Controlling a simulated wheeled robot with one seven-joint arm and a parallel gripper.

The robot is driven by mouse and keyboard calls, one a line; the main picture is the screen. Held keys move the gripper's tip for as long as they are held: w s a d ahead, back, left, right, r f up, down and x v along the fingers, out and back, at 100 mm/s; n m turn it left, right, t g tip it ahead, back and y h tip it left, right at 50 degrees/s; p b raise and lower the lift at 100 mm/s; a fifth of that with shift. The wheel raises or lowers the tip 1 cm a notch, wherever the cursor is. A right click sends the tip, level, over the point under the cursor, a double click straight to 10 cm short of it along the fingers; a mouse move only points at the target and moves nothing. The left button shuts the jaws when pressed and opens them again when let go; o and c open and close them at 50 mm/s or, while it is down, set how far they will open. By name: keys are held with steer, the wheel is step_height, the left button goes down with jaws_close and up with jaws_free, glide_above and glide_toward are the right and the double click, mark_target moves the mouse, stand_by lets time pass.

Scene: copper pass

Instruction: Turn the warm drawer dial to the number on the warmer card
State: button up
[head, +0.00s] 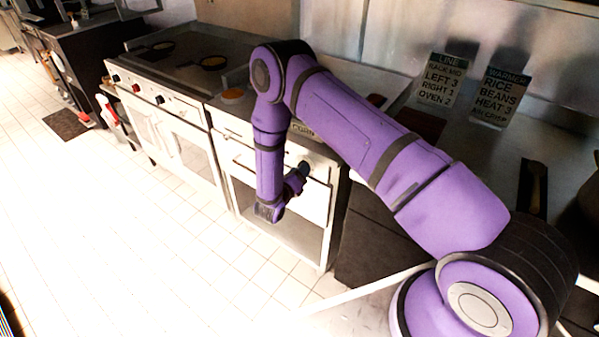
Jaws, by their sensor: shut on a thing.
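The warm drawer dial (304,168) is a dark knob on the front of the steel drawer unit, mostly hidden by my gripper. My gripper (300,174) is at the drawer front, shut on the dial. The dial's marks and pointer are too small and covered to read. The warmer card (497,97) stands on the counter at the right. It reads "WARMER, RICE, BEANS, HEAT 3", with a smaller line below that I cannot read surely.
A second card (441,80) headed "LINE" stands left of the warmer card. A range (165,95) with pans and red knobs is at the left. An open bay is under the drawer. The tiled floor (130,250) in front is clear. A dark mat (68,124) lies far left.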

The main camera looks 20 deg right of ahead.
steer(key=shift+w+a+f+m+g+h, duration=0.1)
steer(key=shift+m+g+h, duration=0.35)
steer(key=shift+m, duration=4.9)
steer(key=shift+a+r+m+g+h, duration=0.1)
steer(key=shift+m+g+h, duration=0.3)
steer(key=shift+m, duration=4.9)
steer(key=shift+w+f+m+g+h, duration=0.1)
steer(key=shift+m+g+h, duration=0.3)
steer(key=shift+m, duration=5.25)
steer(key=o, duration=0.9)
